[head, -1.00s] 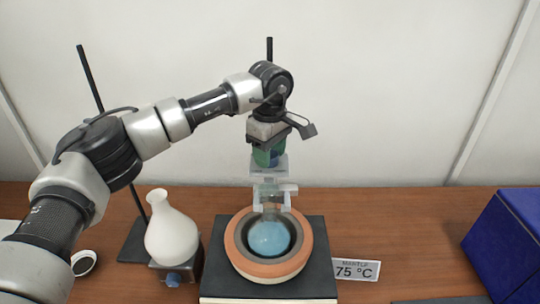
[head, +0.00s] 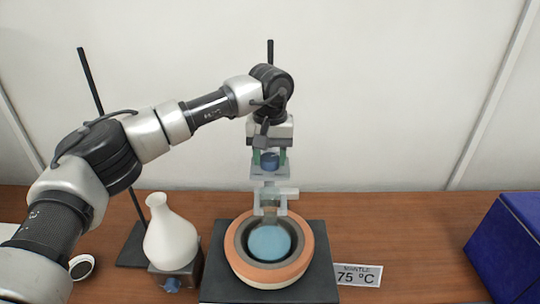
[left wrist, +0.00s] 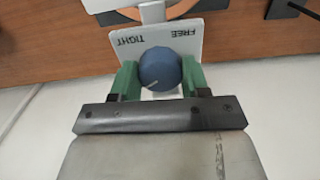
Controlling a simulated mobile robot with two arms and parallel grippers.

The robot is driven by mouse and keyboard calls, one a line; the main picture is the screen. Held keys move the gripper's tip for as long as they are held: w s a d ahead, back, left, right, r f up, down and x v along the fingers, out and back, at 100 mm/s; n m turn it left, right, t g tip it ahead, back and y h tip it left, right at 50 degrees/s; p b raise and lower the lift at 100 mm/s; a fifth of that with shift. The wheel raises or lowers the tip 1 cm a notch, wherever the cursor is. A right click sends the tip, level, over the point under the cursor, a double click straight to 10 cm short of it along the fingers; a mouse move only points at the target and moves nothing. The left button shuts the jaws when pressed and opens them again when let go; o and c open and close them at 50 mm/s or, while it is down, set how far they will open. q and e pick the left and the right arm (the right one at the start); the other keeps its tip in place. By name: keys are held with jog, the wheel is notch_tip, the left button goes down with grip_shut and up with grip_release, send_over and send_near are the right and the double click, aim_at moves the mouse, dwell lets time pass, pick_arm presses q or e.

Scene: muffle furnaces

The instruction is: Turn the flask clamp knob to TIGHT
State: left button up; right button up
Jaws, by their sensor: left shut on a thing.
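The blue flask clamp knob (head: 270,160) sits on a pale plate (head: 270,174) above the flask. In the left wrist view the knob (left wrist: 160,70) lies between two green fingers, in front of the white plate (left wrist: 205,52), whose labels TIGHT and FREE appear upside down. A pale mark on the knob lies at its lower left in that view, on the side away from the labels. My left gripper (head: 270,157) is shut on the knob. My right gripper is not in view.
The flask sits in an orange-rimmed heating mantle (head: 303,262) on a black base. A sign (head: 357,274) reads 75 °C. A white flask-shaped vessel (head: 171,238) stands at left on a small stand with a blue knob (head: 172,284). A blue box (head: 510,240) is at right.

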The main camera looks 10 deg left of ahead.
aim_at(270, 157)
pick_arm(q)
jog(key=m, duration=0.5)
jog(key=shift+w+r, duration=0.15)
jog(key=shift+r, duration=0.15)
dwell(0.4)
jog(key=o, duration=0.9)
jog(key=shift+f, duration=0.2)
jog(key=shift+r, duration=0.1)
jog(key=shift+r+b, duration=0.7)
jog(key=shift+r, duration=4.65)
jog(key=shift+r, duration=0.1)
